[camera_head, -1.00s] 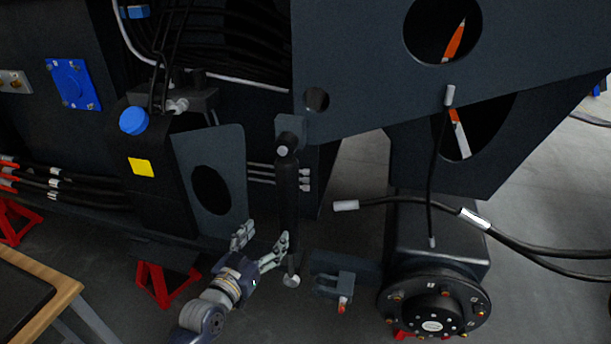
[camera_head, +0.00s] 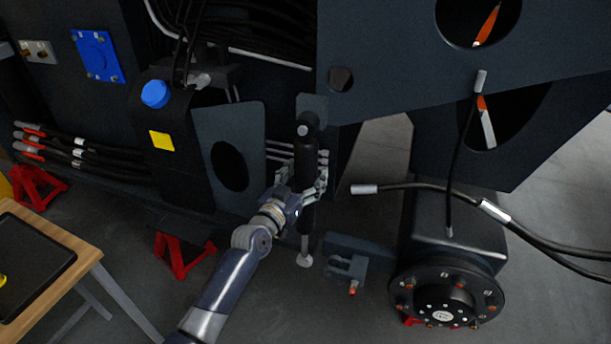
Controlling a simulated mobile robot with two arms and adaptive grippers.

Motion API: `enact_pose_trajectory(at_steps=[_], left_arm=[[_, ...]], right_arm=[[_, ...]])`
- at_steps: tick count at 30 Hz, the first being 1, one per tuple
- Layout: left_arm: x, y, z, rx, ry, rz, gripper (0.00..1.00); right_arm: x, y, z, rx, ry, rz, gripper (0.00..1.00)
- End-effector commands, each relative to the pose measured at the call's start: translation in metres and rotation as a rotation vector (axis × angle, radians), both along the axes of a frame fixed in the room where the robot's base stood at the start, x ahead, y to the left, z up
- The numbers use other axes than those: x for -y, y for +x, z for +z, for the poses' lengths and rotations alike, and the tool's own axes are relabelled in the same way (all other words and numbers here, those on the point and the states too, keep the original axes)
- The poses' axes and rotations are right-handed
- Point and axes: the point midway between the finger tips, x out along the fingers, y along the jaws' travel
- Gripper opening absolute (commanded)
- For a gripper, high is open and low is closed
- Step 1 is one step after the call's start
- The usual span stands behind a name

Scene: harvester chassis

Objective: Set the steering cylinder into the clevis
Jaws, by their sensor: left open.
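The steering cylinder (camera_head: 307,155) is black and hangs nearly upright from a bracket on the dark chassis, in the middle of the head view. Its silver rod (camera_head: 305,244) points down and ends in a pale rod eye (camera_head: 304,260). The clevis (camera_head: 346,266) is a dark fork on the axle bar, to the right of the rod eye and apart from it. A small orange-red tip shows below the fork. My left gripper (camera_head: 304,181) is open, with its fingers on either side of the cylinder body. Contact cannot be told. My right gripper is out of view.
A wheel hub (camera_head: 445,300) with studs sits right of the clevis. Black hoses (camera_head: 430,187) cross at right. A plate with an oval hole (camera_head: 230,165) stands left of the cylinder. A wooden table (camera_head: 70,270) and red stands (camera_head: 183,254) are at lower left.

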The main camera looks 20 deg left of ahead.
Motion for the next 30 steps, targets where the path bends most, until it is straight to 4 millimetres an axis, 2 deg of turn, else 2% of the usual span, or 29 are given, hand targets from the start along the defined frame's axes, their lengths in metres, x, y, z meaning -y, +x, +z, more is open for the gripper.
enact_pose_trajectory(at_steps=[8,11,17,20,27,30], left_arm=[[0.001,0.002,0.000,0.000,-0.001,0.000,0.69],[0.001,0.002,0.000,0.000,-0.001,0.000,0.51],[0.000,0.002,0.000,0.000,-0.001,0.000,0.06],[0.002,0.002,0.000,0.000,-0.010,0.000,0.05],[0.028,0.001,0.003,-0.007,-0.174,-0.002,0.05],[0.032,0.001,0.003,-0.008,-0.203,-0.002,0.05]], right_arm=[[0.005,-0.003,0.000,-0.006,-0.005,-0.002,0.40],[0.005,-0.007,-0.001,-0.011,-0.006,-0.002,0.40],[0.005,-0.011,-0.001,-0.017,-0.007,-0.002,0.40],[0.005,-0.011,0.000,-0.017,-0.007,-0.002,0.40],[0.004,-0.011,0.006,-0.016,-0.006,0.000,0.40],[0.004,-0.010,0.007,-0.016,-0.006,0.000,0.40]])
